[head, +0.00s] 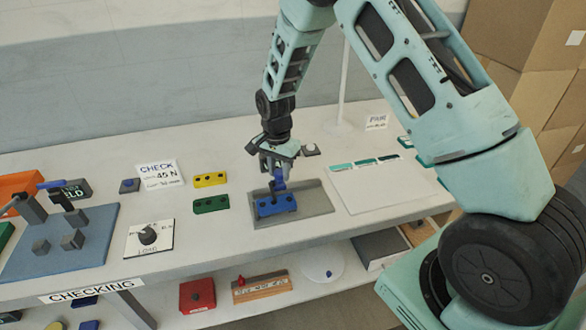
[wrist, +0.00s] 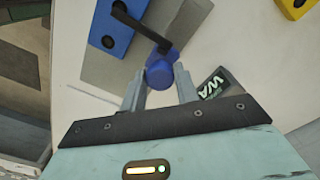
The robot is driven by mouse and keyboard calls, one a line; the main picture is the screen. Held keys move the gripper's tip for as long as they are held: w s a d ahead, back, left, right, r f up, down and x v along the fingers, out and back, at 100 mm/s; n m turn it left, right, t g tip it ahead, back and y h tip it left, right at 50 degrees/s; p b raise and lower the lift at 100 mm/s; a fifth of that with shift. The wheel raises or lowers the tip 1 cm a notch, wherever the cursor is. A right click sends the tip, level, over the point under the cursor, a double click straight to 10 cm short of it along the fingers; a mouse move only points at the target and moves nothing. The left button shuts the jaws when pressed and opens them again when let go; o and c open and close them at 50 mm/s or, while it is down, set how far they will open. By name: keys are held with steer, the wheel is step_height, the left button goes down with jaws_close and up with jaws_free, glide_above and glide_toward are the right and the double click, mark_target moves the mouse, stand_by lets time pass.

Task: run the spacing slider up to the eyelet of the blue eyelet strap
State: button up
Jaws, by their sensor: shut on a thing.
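The blue eyelet strap (head: 277,206), a blue bar with dark round holes, lies on a grey tray (head: 318,205); part of it shows in the wrist view (wrist: 104,30). My gripper (head: 277,174) is just above and behind the strap in the head view. In the wrist view its fingers (wrist: 159,78) are shut on a blue knob (wrist: 160,71). A dark bar (wrist: 140,27) runs from the knob towards the strap. The knob and bar look like the spacing slider, but I cannot tell for sure. Whether the bar touches an eyelet is unclear.
Yellow (head: 210,180) and green (head: 211,204) holed bars lie left of the tray. A load dial (head: 148,236) and a blue mat with fixtures (head: 82,262) stand further left. A pale board (head: 385,188) lies to the right. A lower shelf holds several small items.

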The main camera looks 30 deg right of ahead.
steer(key=shift+o, duration=1)
steer(key=shift+w+a+r, duration=0.1)
steer(key=shift+w+a, duration=0.1)
steer(key=shift+a, duration=0.25)
steer(key=shift+w+a+r, duration=0.1)
steer(key=shift+w+a, duration=0.1)
steer(key=shift+a, duration=0.2)
steer(key=o, duration=0.6)
steer(key=shift+a, duration=0.1)
steer(key=shift+o, duration=0.2)
steer(key=shift+d+f, duration=0.1)
steer(key=shift+d, duration=0.1)
steer(key=shift+r, duration=0.55)
step_height(320, 180, up, 16)
steer(key=b, duration=0.3)
steer(key=shift+s+r, duration=0.15)
